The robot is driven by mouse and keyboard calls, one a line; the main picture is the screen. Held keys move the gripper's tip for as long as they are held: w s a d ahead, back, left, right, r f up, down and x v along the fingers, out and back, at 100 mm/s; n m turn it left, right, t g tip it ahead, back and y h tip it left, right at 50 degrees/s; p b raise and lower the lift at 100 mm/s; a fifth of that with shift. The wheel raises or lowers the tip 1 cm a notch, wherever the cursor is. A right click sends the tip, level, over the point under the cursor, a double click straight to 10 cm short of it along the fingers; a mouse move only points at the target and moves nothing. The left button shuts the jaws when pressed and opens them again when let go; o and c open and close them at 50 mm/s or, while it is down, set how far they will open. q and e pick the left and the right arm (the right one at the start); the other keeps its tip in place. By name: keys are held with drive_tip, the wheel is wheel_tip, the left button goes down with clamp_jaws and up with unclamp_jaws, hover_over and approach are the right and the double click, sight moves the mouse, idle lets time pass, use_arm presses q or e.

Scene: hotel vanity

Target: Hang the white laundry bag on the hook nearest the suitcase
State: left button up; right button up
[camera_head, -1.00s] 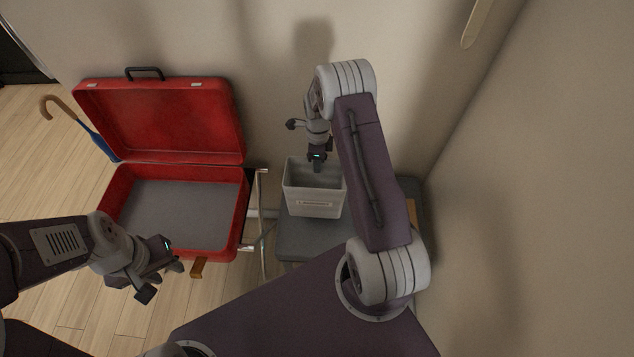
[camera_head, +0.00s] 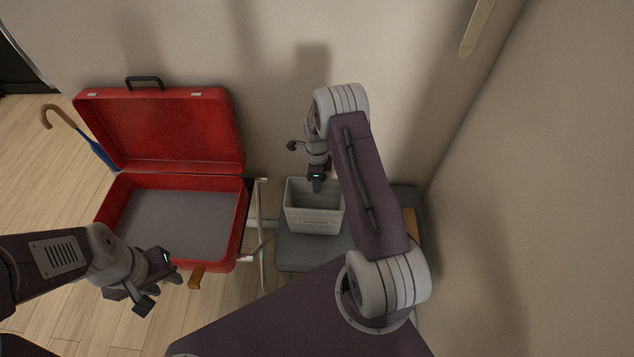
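A pale, box-shaped, open-topped container (camera_head: 313,222) with a small label on its front is at or just above a grey bench; I take it for the white laundry bag. My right gripper (camera_head: 317,186) is at its back rim, with a finger reaching down inside. It appears shut on that rim, though the far finger is hidden. The open red suitcase (camera_head: 240,222) is to the left, its lid up against the wall. My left gripper (camera_head: 160,288) is open and empty in front of the suitcase. I cannot make out any hook.
The grey bench (camera_head: 305,258) has free room around the container. A folding metal rack (camera_head: 262,215) stands beside the suitcase. An umbrella (camera_head: 92,148) with a curved wooden handle leans at the left. A pale wooden piece (camera_head: 477,27) is on the wall at the upper right.

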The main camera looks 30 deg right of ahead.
drive_tip(key=shift+n, duration=0.4)
drive_tip(key=r, duration=0.3)
drive_tip(key=r+p, duration=0.1)
drive_tip(key=r, duration=0.5)
drive_tip(key=shift+s+a+r, duration=0.25)
drive_tip(key=shift+a+r, duration=0.05)
drive_tip(key=shift+r, duration=0.05)
drive_tip(key=s+a+r+n+t, duration=0.1)
drive_tip(key=s+a+r+n, duration=0.4)
drive_tip(key=s+n, duration=0.55)
drive_tip(key=s+a+r+n+t, duration=0.1)
drive_tip(key=s+a+r+n, duration=0.6)
drive_tip(key=n, duration=0.6)
wheel_tip(320, 180, up, 9)
drive_tip(key=d+p, duration=0.1)
drive_tip(key=p, duration=1)
drive_tip(key=shift+s+d+r, duration=0.15)
drive_tip(key=shift+r, duration=0.05)
